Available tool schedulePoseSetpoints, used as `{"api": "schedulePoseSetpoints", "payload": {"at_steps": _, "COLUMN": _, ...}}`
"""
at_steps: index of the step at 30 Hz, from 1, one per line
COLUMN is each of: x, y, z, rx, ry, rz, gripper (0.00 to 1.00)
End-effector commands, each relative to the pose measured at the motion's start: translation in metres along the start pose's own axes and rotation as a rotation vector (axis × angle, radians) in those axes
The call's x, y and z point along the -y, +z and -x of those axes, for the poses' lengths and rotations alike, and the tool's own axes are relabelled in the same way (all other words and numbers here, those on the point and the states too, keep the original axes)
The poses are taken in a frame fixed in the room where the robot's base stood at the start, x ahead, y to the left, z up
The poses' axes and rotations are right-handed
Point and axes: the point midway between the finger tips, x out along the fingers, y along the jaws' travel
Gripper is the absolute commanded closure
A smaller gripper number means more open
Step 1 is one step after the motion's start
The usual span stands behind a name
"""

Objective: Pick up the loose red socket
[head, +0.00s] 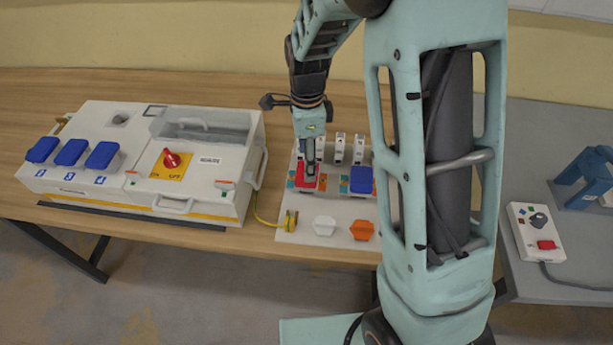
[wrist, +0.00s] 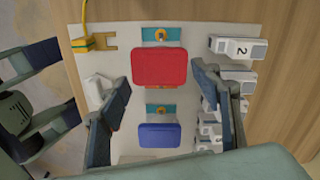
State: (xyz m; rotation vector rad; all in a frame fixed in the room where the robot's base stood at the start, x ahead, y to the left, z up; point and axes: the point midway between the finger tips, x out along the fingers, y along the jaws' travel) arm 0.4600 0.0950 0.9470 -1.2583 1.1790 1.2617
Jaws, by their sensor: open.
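The red socket (head: 303,181) sits on the white board (head: 285,236), on the left side of its middle row. In the wrist view the red socket (wrist: 159,67) shows as a rounded red block between my fingers, just beyond their tips. My gripper (head: 310,168) points down over it in the head view and hides part of it. In the wrist view my gripper (wrist: 160,84) is open, one finger on each side, with nothing held. I cannot tell how high the fingertips are above the board.
A blue socket (head: 361,180) sits beside the red one; a white piece (head: 324,225) and an orange piece (head: 362,230) lie in front. White numbered modules (wrist: 238,47) stand behind. A large socket box (head: 140,160) is at left. My arm hides the board's right side.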

Motion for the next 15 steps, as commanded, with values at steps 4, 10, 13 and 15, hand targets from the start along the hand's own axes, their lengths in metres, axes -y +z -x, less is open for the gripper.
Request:
{"api": "schedulePoseSetpoints", "payload": {"at_steps": 4, "x": 0.000, "y": 0.000, "z": -0.010, "rx": 0.000, "ry": 0.000, "rz": 0.000, "gripper": 0.42}}
{"api": "schedulePoseSetpoints", "payload": {"at_steps": 10, "x": 0.000, "y": 0.001, "z": -0.035, "rx": 0.000, "ry": 0.002, "rz": 0.000, "gripper": 0.42}}
{"api": "schedulePoseSetpoints", "payload": {"at_steps": 13, "x": 0.000, "y": 0.001, "z": -0.049, "rx": 0.000, "ry": 0.000, "rz": 0.000, "gripper": 0.42}}
{"api": "schedulePoseSetpoints", "payload": {"at_steps": 15, "x": 0.000, "y": 0.001, "z": -0.055, "rx": 0.000, "ry": 0.000, "rz": 0.000, "gripper": 0.42}}
